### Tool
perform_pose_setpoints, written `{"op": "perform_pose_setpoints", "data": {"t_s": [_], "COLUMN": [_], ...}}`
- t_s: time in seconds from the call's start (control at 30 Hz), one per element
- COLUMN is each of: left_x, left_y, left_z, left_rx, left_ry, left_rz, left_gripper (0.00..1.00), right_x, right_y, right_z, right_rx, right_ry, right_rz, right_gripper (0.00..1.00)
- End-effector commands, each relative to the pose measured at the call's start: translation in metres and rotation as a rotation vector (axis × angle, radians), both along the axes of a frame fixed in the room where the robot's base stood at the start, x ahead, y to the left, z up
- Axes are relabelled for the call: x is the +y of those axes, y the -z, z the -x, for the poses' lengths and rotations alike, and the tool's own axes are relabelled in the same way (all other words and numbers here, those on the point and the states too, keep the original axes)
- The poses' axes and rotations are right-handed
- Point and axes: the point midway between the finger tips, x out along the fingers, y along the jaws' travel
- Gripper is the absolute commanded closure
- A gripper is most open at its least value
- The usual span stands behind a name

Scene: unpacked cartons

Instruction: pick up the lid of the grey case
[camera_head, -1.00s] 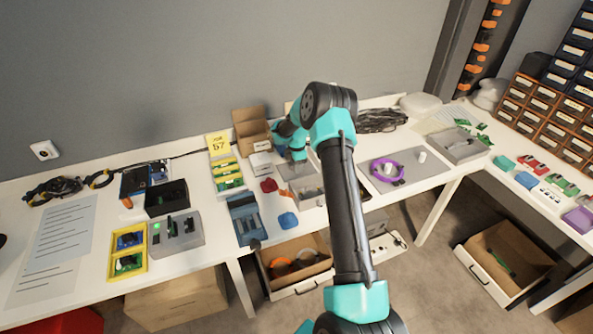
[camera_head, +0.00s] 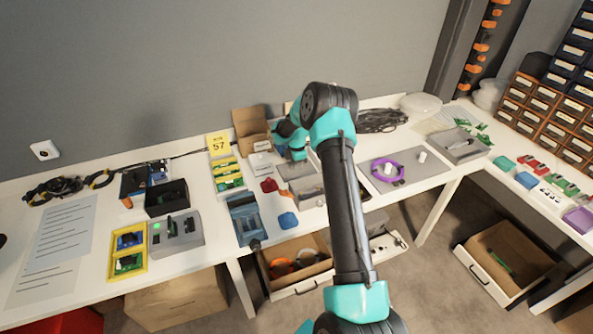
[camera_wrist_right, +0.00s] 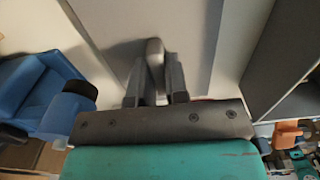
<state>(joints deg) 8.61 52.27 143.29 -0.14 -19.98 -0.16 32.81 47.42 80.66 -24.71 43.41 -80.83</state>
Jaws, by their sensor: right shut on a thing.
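The grey case (camera_head: 309,191) stands open on the white table, left of my right arm in the head view. Its flat grey lid (camera_head: 293,171) lies just behind it, under my right gripper (camera_head: 298,157). In the right wrist view, my right gripper (camera_wrist_right: 155,85) is shut on the upright knob (camera_wrist_right: 154,50) of the lid (camera_wrist_right: 190,25). The lid looks level, and I cannot tell whether it touches the table. My right forearm hides part of the area beside the case. My left gripper is not in view.
A small red part (camera_head: 268,185) and a blue block (camera_head: 288,220) lie left of the case. A blue box (camera_head: 245,217) stands farther left; an open cardboard box (camera_head: 251,128) is behind. A grey mat with a purple ring (camera_head: 386,171) lies to the right.

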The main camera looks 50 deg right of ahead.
Motion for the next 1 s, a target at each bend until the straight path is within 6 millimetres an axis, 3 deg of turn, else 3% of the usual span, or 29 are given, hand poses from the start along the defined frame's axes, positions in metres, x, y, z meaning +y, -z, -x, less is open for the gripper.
{"op": "perform_pose_setpoints", "data": {"t_s": [0.27,0.43,0.8,1.0], "left_x": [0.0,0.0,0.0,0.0], "left_y": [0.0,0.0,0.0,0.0], "left_z": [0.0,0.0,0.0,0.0], "left_rx": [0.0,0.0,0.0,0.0], "left_ry": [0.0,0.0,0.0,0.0], "left_rz": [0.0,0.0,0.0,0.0], "left_gripper": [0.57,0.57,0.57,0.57], "right_x": [0.0,0.0,0.0,0.0], "right_y": [-0.001,-0.012,-0.075,-0.097], "right_z": [0.0,0.0,0.0,0.0], "right_rx": [-0.001,-0.002,-0.001,0.0], "right_ry": [0.0,0.0,0.001,0.001], "right_rz": [0.0,0.001,0.002,0.001], "right_gripper": [1.0,1.0,1.0,1.0]}}
